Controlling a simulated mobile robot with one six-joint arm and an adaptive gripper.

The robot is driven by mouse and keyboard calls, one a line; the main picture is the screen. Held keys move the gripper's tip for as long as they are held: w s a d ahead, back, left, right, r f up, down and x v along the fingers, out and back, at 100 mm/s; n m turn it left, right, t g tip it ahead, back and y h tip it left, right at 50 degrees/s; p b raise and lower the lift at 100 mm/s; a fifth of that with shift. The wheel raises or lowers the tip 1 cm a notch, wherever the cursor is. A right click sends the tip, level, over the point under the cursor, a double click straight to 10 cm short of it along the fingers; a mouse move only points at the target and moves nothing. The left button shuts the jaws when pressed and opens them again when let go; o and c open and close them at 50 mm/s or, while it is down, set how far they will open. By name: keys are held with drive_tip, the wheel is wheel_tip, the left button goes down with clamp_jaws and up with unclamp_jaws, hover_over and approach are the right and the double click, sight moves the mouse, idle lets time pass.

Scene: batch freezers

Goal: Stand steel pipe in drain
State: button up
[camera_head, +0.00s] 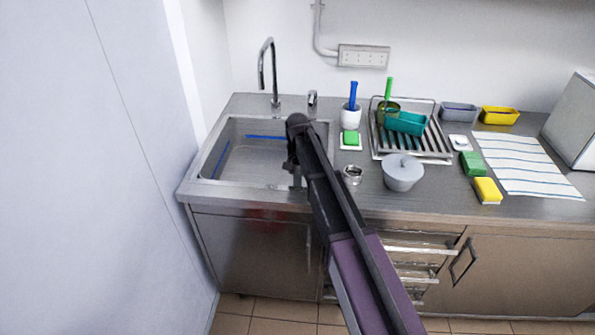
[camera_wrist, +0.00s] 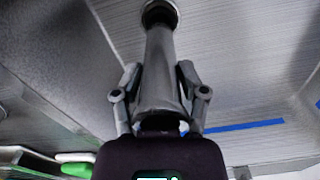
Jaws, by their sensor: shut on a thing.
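The steel pipe (camera_wrist: 160,72) is a grey metal tube in the wrist view, wider toward me and narrowing away. My gripper (camera_wrist: 158,80) has its fingers on both sides of the pipe and is shut on it. The pipe's far end meets or overlaps a dark round opening with a ring, which looks like the drain (camera_wrist: 158,10); I cannot tell whether it is inside. In the head view my gripper (camera_head: 295,168) is low over the right part of the steel sink (camera_head: 240,170). My arm hides the drain and most of the pipe there.
A tall faucet (camera_head: 270,70) stands behind the sink. Blue strips (camera_head: 265,137) mark the basin.

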drive_tip(key=shift+f+b, duration=0.6)
drive_tip(key=shift+b, duration=0.05)
idle(0.7)
drive_tip(key=o, duration=0.8)
drive_tip(key=shift+r, duration=0.15)
drive_tip(key=shift+r+p, duration=5.45)
drive_tip(key=shift+p, duration=0.15)
drive_tip(key=shift+n, duration=0.6)
drive_tip(key=s+d, duration=1.2)
drive_tip(key=d, duration=0.1)
drive_tip(key=shift+s+d, duration=0.25)
drive_tip(key=shift+s, duration=0.15)
drive_tip(key=shift+n, duration=0.7)
drive_tip(key=s+d, duration=0.3)
drive_tip(key=s, duration=0.1)
drive_tip(key=s+d, duration=0.3)
drive_tip(key=s, duration=0.1)
drive_tip(key=s+d, duration=0.3)
drive_tip(key=s, duration=0.2)
drive_tip(key=shift+d, duration=0.25)
